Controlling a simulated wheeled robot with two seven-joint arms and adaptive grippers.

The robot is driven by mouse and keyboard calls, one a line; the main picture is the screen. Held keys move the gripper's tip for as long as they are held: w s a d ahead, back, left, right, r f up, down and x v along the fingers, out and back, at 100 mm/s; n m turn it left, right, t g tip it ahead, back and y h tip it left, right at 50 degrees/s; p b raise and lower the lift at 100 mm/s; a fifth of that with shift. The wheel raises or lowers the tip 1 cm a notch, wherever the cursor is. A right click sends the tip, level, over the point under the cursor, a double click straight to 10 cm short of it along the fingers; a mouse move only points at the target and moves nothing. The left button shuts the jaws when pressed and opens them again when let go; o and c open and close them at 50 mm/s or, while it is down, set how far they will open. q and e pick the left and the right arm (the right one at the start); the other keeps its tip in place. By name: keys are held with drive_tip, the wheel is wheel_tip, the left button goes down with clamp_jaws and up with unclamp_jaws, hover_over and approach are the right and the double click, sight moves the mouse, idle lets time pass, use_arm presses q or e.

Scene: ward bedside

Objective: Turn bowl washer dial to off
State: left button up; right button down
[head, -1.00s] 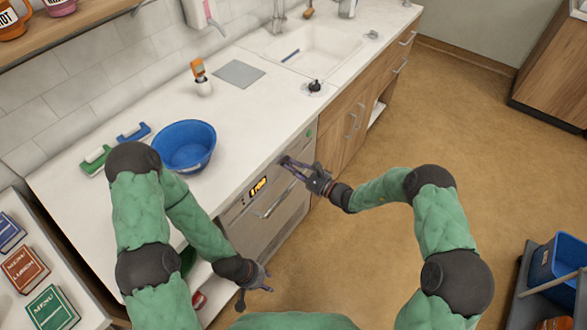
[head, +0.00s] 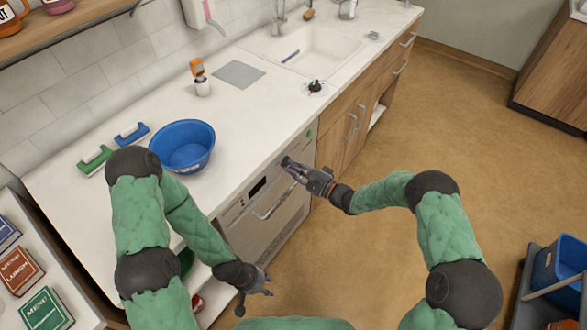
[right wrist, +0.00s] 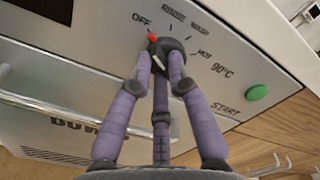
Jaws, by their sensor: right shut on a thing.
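The bowl washer (head: 270,215) is built in under the counter, its control panel facing the aisle. The dial (right wrist: 166,46) is dark with a red mark at its upper left, pointing towards the printed word OFF (right wrist: 141,21). My right gripper (head: 289,165) is at the panel; in the right wrist view its purple fingers (right wrist: 160,72) are shut around the dial. In the head view the fingers mostly hide the dial. The washer's display (head: 257,187) is dark. My left gripper (head: 267,284) is open and empty, low in front of the counter, away from the washer's panel.
A green START button (right wrist: 258,92) sits right of the dial. The washer's handle bar (head: 275,203) runs below the panel. A blue bowl (head: 184,147) stands on the counter (head: 238,125) above.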

drive_tip(key=c, duration=1.2)
unclamp_jaws()
drive_tip(key=v, duration=1.2)
